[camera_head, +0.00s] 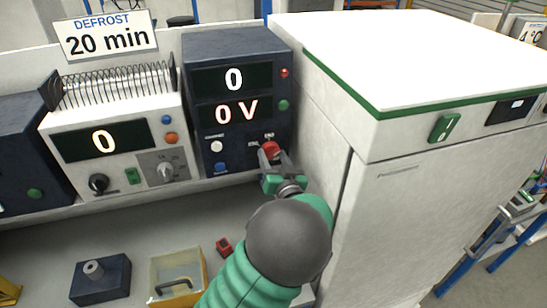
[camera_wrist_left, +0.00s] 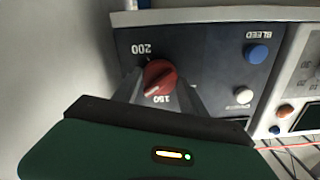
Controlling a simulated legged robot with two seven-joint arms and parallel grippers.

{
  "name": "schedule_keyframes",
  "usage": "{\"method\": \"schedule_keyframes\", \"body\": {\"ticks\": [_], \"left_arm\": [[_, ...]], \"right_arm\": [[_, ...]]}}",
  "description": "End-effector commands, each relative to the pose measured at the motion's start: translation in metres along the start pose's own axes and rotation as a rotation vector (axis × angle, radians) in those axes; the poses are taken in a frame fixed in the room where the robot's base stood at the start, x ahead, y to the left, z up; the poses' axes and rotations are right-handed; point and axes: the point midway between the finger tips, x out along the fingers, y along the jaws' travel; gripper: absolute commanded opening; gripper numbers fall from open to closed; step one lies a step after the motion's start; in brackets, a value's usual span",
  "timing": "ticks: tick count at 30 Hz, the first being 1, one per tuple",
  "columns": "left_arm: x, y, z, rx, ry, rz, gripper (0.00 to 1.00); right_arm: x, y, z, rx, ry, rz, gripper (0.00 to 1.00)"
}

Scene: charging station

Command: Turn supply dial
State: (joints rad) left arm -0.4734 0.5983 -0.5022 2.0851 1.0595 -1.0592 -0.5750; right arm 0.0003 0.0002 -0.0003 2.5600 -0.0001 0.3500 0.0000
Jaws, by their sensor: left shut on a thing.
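The supply unit (camera_head: 220,70) is a dark blue box with two displays, the upper reading 0 and the lower 0 V. Its red supply dial (camera_head: 271,147) is at the lower right of the front panel. My left gripper (camera_head: 270,158) is at the dial, with its fingers shut on either side of it. In the left wrist view the red dial (camera_wrist_left: 160,76) sits between the two fingers (camera_wrist_left: 160,90), with the marks 200 and 150 beside it. My right gripper is in neither view.
A white cabinet (camera_head: 400,220) stands close to the right of the supply unit. A white unit with a coil (camera_head: 110,130) stands to the left. A dark block (camera_head: 112,282), a yellow box (camera_head: 163,262) and a small red item (camera_head: 224,246) lie below on the grey surface.

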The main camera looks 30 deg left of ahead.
Motion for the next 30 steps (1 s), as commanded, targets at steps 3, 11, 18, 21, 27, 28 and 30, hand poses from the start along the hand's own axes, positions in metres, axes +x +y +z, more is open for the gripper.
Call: {"method": "schedule_keyframes", "body": {"ticks": [3, 11, 18, 21, 27, 28, 30], "left_arm": [[0.000, 0.001, 0.001, 0.002, -0.002, 0.002, 0.09], [0.000, 0.001, 0.002, -0.017, -0.003, -0.001, 0.09], [0.000, 0.002, 0.005, -0.120, -0.004, 0.001, 0.09], [0.000, 0.002, 0.006, -0.193, -0.004, 0.000, 0.09], [0.000, 0.003, 0.007, -0.371, -0.004, 0.000, 0.09], [0.000, 0.004, 0.007, -0.399, -0.004, 0.000, 0.09], [0.000, 0.004, 0.007, -0.465, -0.005, 0.000, 0.09]], "right_arm": [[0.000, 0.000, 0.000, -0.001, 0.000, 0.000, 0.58], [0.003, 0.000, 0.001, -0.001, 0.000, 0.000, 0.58], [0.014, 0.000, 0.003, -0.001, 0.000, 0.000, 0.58], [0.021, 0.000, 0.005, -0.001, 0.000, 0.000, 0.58], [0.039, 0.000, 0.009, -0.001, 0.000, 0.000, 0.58], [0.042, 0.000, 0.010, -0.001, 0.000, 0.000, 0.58], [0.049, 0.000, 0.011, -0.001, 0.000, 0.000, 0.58]]}}
